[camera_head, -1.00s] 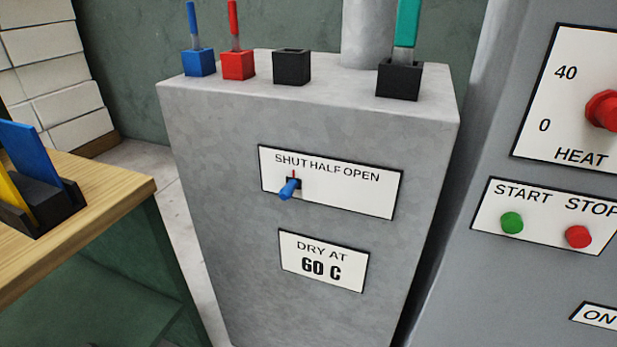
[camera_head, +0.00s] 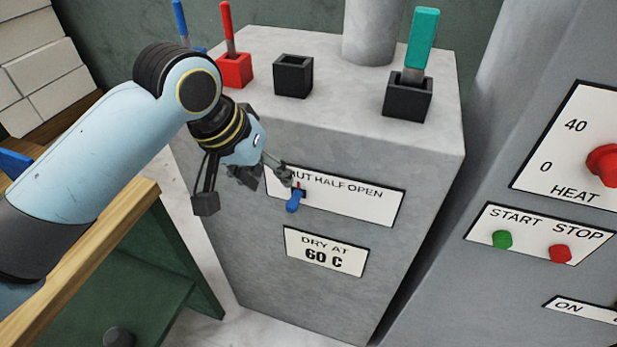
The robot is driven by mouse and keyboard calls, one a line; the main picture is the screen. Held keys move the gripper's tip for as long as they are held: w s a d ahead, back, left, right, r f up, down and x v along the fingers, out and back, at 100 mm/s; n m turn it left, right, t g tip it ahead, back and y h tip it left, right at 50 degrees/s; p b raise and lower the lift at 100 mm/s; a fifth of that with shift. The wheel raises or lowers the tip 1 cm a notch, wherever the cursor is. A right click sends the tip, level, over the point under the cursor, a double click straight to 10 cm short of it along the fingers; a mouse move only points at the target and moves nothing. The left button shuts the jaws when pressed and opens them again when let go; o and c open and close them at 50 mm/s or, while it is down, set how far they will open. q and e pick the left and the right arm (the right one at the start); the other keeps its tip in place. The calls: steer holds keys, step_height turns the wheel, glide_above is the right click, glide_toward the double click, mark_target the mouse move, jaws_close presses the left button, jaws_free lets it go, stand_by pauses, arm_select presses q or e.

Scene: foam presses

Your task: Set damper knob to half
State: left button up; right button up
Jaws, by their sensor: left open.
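The damper knob (camera_head: 294,201) is a small blue lever on the grey cabinet's front. It sticks out of a dark slot in the white plate marked SHUT HALF OPEN (camera_head: 365,203). It stands toward the left, near the SHUT end, and points down and a little left. My left gripper (camera_head: 243,190) is open, just left of the knob and in front of the plate. One finger reaches right to the slot, close to the knob; I cannot tell whether they touch. The other finger hangs lower left. The gripper hides the plate's left end. My right gripper is not in view.
A DRY AT 60 C label (camera_head: 325,251) is below the plate. On the cabinet top are a red holder (camera_head: 234,70), an empty black holder (camera_head: 293,76) and a black holder (camera_head: 408,97) with a teal-handled tool. A grey control panel with a red HEAT knob (camera_head: 603,163) stands right.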

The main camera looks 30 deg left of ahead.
mark_target(292, 200)
arm_select(q)
steer(key=x, duration=1)
steer(key=shift+w+d+f+b, duration=0.1)
steer(key=shift+w+f+b, duration=0.05)
steer(key=shift+w+b, duration=0.15)
steer(key=shift+s, duration=0.1)
steer(key=shift+c, duration=0.2)
jaws_close()
